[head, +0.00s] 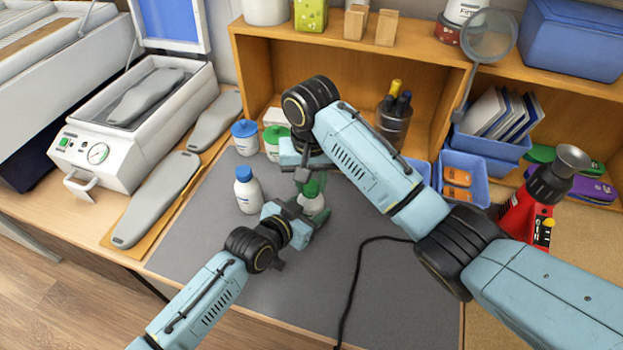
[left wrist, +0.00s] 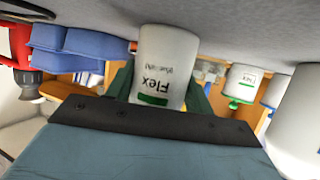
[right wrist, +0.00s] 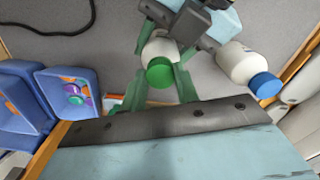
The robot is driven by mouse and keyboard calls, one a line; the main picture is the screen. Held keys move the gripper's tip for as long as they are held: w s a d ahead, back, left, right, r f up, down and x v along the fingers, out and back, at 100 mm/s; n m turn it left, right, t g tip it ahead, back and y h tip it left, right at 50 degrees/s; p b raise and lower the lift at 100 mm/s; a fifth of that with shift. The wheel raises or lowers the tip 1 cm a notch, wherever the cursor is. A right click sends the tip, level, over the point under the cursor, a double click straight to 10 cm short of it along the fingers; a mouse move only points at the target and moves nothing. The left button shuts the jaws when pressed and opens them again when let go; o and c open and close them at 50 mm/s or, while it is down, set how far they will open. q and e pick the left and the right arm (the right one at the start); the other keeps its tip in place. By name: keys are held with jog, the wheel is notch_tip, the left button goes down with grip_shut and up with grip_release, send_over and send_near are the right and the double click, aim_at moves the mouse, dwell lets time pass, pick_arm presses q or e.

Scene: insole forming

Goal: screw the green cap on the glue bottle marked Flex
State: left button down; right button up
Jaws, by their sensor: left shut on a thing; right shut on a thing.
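The white glue bottle marked Flex (left wrist: 162,62) has a green band on its label and stands on the grey mat. It also shows in the head view (head: 312,205). My left gripper (head: 305,214) is shut on its body from the side. The green cap (right wrist: 159,71) sits over the bottle's top, between the green fingers of my right gripper (right wrist: 160,78), which is shut on it from above. The cap partly shows in the head view (head: 311,186). Whether cap and bottle neck touch is hidden.
A white bottle with a blue cap (head: 247,190) stands close left of the grippers. Behind are a blue-lidded jar (head: 245,138) and a green-lidded jar (head: 273,142). A black cable (head: 352,290) crosses the grey mat (head: 285,300); its front is otherwise clear.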

jog(key=m, duration=0.7)
jog(key=shift+a, duration=0.2)
jog(key=m, duration=0.4)
jog(key=shift+d+m, duration=0.1)
jog(key=shift+m, duration=0.2)
jog(key=o, duration=0.9)
jog(key=shift+c, duration=0.2)
